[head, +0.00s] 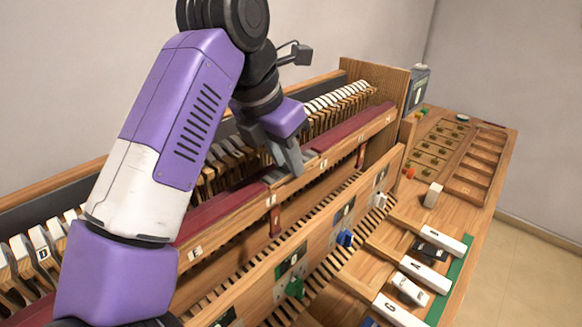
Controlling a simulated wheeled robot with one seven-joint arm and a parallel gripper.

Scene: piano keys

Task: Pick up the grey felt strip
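My gripper (292,168) points down at the long wooden rail in the middle of the piano action. Its grey fingers are close to the rail's top, where the dark red covering is interrupted. A small greyish patch (272,177) shows at that gap, just left of the fingertips. It may be the grey felt strip, but it is too small and too much covered by my fingers to be sure. I cannot tell whether the fingers touch it or hold anything, or how far apart they are.
Dark red strips (215,208) run along the rail (230,215). Hammers (340,98) stand behind it. Loose white-topped keys (425,275) lie at the lower right, near a blue piece (345,238) and a green piece (295,288). A wooden tray (480,160) with compartments lies at the far right.

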